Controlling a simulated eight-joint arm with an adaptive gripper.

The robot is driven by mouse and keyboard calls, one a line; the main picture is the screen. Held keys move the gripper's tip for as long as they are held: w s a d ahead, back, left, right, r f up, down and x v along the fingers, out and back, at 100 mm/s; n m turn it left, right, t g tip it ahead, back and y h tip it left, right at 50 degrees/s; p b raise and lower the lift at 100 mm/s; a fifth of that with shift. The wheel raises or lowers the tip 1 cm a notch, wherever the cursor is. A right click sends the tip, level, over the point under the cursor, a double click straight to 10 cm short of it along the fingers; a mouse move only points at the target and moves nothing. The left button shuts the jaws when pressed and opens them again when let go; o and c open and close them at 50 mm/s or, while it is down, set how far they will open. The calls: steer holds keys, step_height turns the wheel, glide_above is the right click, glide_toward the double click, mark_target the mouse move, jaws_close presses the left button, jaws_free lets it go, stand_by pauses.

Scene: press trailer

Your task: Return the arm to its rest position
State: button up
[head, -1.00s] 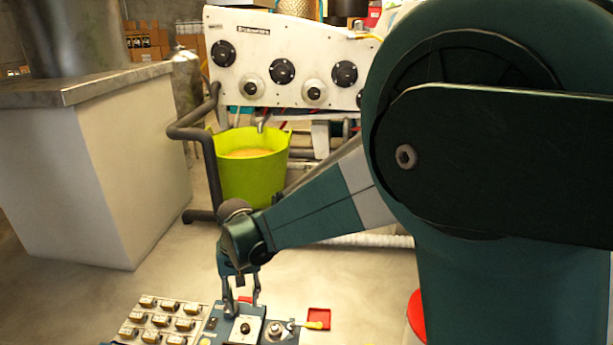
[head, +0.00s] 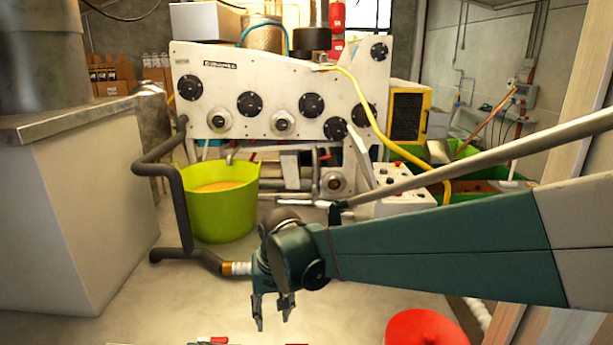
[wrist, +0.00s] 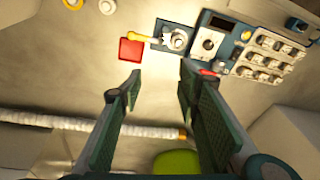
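My gripper (head: 272,309) hangs fingers down at the end of my teal arm, in front of the press machine in the head view. Its two fingers stand apart. In the wrist view my gripper (wrist: 155,80) also has its fingers spread, with only floor showing between them and nothing held. My forearm stretches in from the right of the head view.
A yellow-green tub (head: 222,212) stands by the white press machine (head: 270,95). A red round object (head: 422,330) sits at the bottom right. A blue control panel (wrist: 208,40) and a red square (wrist: 131,49) lie beyond my fingers. A plinth (head: 80,200) stands left.

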steer(key=s+d+r+m+t, duration=0.1)
steer(key=s+d, duration=0.4)
steer(key=d, duration=0.5)
steer(key=s+d+r+t+h, duration=0.1)
steer(key=s+d+r+t, duration=0.1)
steer(key=s+d, duration=0.4)
steer(key=s+d+r+m+t, duration=0.1)
steer(key=s+d, duration=0.4)
steer(key=d, duration=0.9)
steer(key=shift+s+d+r+m+t, duration=0.15)
steer(key=shift+d+r+m+t, duration=0.2)
steer(key=shift+r+t, duration=0.6)
steer(key=shift+r+g, duration=0.2)
steer(key=shift+g, duration=0.05)
steer(key=shift+c, duration=0.2)
stand_by(1.1)
